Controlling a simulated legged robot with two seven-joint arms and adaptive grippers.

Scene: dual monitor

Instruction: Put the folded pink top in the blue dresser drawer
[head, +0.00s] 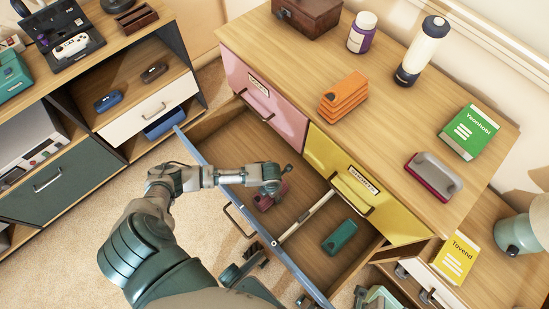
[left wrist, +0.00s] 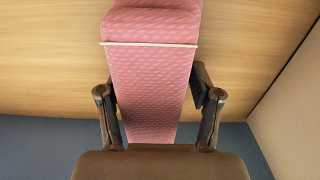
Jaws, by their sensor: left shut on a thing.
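The folded pink top (head: 265,201) is inside the left compartment of the open blue dresser drawer (head: 211,165). In the left wrist view the pink top (left wrist: 155,85) is a narrow patterned bundle with a pale band across it. My left gripper (head: 272,184) reaches over the drawer front into that compartment. It is shut on the top, with one dark finger on each side in the left wrist view (left wrist: 158,95). I cannot tell whether the top touches the drawer floor. My right gripper is not clearly in view.
A pale divider (head: 307,216) splits the drawer. A folded teal item (head: 340,237) lies in the right compartment. Shut pink (head: 262,105) and yellow (head: 365,190) drawers are above.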

